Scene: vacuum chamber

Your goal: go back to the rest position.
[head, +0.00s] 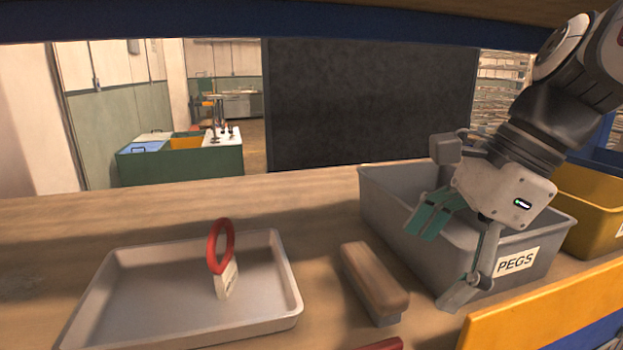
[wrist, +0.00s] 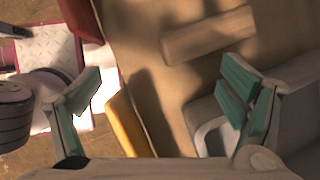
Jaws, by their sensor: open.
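My gripper (head: 447,252) is open at the right in the head view, with one finger over the grey bin (head: 382,206) labelled PEGS and the other in front of its near wall. In the wrist view the two green-padded fingers (wrist: 165,100) are wide apart with nothing between them. The bin's rim (wrist: 203,128) shows behind the right finger there. The inside of the bin is mostly hidden by my gripper.
A wooden-topped block (head: 372,277) lies on the bench left of the bin; it also shows in the wrist view (wrist: 210,35). A grey tray (head: 150,300) holds a red ring with a white tag (head: 221,250). A yellow bin (head: 590,200) stands at right. Bench between tray and block is clear.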

